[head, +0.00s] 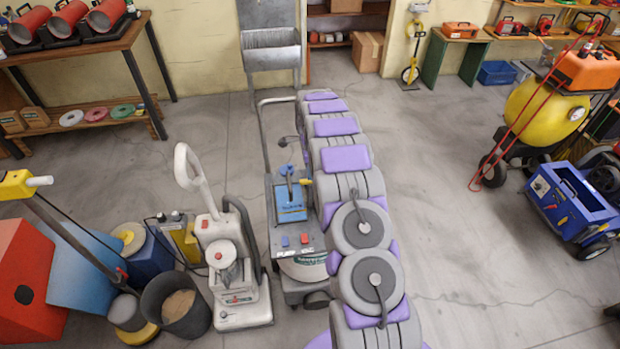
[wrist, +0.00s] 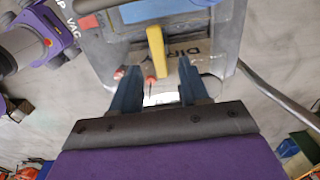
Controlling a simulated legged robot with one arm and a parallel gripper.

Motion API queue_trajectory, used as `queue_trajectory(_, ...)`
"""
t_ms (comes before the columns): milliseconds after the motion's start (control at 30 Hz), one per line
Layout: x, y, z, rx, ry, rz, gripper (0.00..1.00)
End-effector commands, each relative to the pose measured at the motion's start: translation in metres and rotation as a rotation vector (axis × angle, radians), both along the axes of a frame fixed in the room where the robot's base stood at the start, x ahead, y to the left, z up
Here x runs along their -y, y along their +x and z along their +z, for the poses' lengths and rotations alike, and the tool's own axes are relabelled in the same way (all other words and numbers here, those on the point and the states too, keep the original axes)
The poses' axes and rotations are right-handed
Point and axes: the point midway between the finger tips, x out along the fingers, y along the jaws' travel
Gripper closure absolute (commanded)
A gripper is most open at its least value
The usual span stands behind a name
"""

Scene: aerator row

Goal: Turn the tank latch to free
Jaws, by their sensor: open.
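A yellow lever (wrist: 156,52), which looks like the tank latch, stands on the grey top of a machine in the wrist view, beside a label of which only "DIR" is readable. My gripper (wrist: 159,84) has two blue fingers, spread apart. The lever's lower end appears between and just beyond the fingertips; I cannot tell whether they touch it. In the head view the grey machine (head: 306,262) stands left of my arm, with a blue panel (head: 291,205) and a small yellow part (head: 306,181). My gripper cannot be made out there.
A white upright machine (head: 232,262) stands close on the left, with a dark bucket (head: 165,318) beside it. A grey metal sink unit (head: 271,52) stands behind. A blue cart (head: 568,195) and a yellow tank (head: 540,112) are at the right. The floor (head: 440,170) right of my arm is clear.

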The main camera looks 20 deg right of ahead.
Motion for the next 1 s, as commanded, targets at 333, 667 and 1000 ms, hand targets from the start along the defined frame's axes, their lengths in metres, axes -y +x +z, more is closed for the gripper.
queue_trajectory(333, 0.000, 0.000, -0.041, 0.000, 0.000, 0.000, 0.55)
queue_trajectory(667, 0.000, 0.000, -0.044, 0.000, 0.000, 0.000, 0.55)
queue_trajectory(1000, 0.000, 0.000, -0.044, -0.001, 0.000, 0.000, 0.87)
